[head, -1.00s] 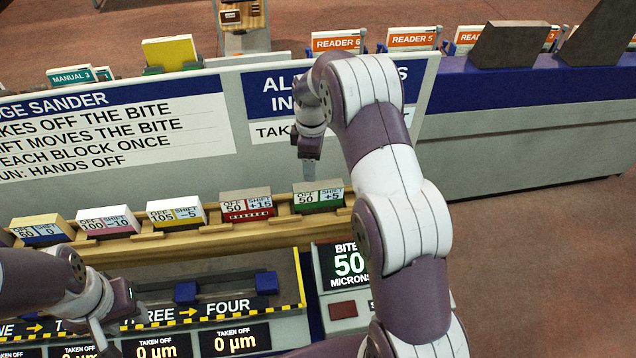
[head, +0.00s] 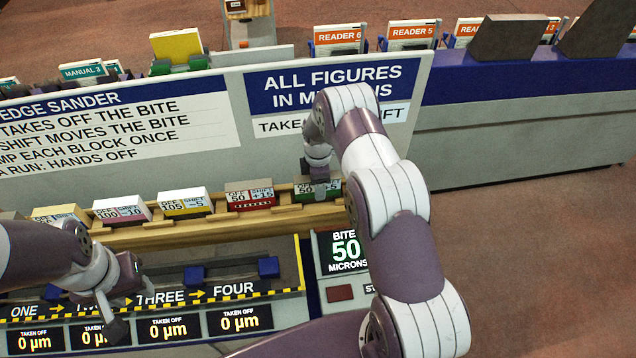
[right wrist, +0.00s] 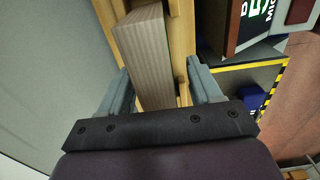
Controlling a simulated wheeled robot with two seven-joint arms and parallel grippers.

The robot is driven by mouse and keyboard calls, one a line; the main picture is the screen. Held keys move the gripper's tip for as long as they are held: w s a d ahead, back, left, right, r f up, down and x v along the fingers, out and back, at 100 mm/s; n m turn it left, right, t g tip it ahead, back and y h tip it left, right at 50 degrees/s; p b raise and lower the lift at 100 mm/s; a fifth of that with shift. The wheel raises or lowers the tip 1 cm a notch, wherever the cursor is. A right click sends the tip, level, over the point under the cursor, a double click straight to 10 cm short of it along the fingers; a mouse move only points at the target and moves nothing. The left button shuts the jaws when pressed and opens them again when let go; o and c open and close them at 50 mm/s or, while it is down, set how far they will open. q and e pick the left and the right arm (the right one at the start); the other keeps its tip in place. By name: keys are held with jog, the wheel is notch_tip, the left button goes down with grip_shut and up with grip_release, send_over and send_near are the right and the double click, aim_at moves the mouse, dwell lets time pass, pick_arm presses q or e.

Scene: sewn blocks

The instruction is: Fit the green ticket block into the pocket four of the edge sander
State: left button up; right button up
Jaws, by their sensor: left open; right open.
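The green ticket block (head: 303,191), labelled OFF 50 SHIFT +5, stands at the right end of the wooden rack, partly hidden by my right gripper (head: 320,190). In the right wrist view its pale wooden top (right wrist: 150,60) lies between the two open fingers (right wrist: 160,90), with a gap visible on the right side. My left gripper (head: 120,305) is open and empty over the front of the edge sander (head: 285,260). Pocket four lies behind the FOUR label (head: 235,289), between blue stops, and no block shows in it. The left arm partly covers pockets one and two.
The wooden rack (head: 165,232) holds other ticket blocks: red (head: 250,196), yellow (head: 185,203) and pink (head: 122,211). A bite display (head: 344,248) reading 50 microns stands right of the pockets. A tall sign panel (head: 250,140) rises behind the rack.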

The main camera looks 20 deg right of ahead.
jog(key=shift+w+a+f, duration=0.1)
jog(key=shift+w+a, duration=0.05)
jog(key=shift+w, duration=0.1)
jog(key=shift+c, duration=0.3)
jog(key=c, duration=1)
jog(key=shift+s, duration=0.1)
grip_shut()
